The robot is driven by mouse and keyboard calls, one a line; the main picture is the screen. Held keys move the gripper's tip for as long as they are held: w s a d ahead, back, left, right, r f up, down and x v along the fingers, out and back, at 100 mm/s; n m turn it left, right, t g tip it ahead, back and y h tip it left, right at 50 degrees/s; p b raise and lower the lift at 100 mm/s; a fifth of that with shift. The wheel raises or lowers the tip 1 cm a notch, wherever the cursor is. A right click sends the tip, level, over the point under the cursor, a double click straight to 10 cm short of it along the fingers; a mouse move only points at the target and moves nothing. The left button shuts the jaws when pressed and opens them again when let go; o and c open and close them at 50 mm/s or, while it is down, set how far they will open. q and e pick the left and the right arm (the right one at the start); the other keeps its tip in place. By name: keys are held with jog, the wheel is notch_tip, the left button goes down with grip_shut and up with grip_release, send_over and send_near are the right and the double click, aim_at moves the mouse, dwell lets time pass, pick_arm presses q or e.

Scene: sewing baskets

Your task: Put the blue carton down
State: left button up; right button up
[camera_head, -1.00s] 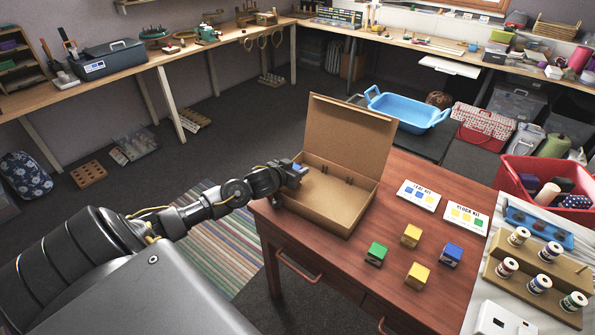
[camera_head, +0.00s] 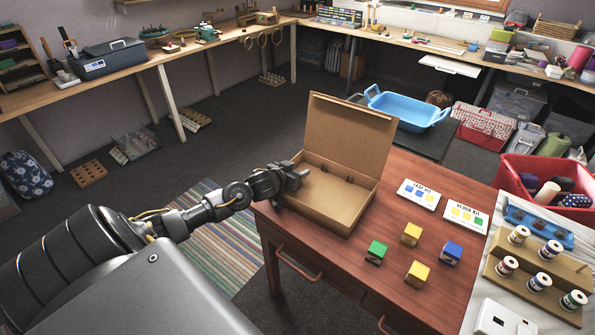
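An open cardboard box (camera_head: 345,222) stands on the brown table with its lid up. My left gripper (camera_head: 297,179) is at the box's left wall, its tip by the rim. Whether its fingers are open or shut is too small to tell. No blue carton shows at this gripper; the near wall and the gripper hide part of the box floor. One blue carton (camera_head: 451,254) stands on the table to the right. A green carton (camera_head: 376,252) and two yellow cartons (camera_head: 411,235) (camera_head: 417,274) stand near it. My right gripper is not in view.
Two kit cards, the left one (camera_head: 419,194) and the right one (camera_head: 466,218), lie right of the box. A wooden rack of spools (camera_head: 540,272) and a red basket (camera_head: 515,178) are at the right. The table front is clear.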

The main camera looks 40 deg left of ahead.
pick_arm(q)
jog(key=shift+s+d+f, duration=0.15)
jog(key=shift+f, duration=0.25)
jog(key=shift+r, duration=0.55)
jog(key=a+v, duration=0.1)
jog(key=v, duration=1)
jog(key=shift+s+d+r+p, duration=0.25)
jog(key=shift+d+r+p, duration=0.05)
jog(key=shift+d+r, duration=0.2)
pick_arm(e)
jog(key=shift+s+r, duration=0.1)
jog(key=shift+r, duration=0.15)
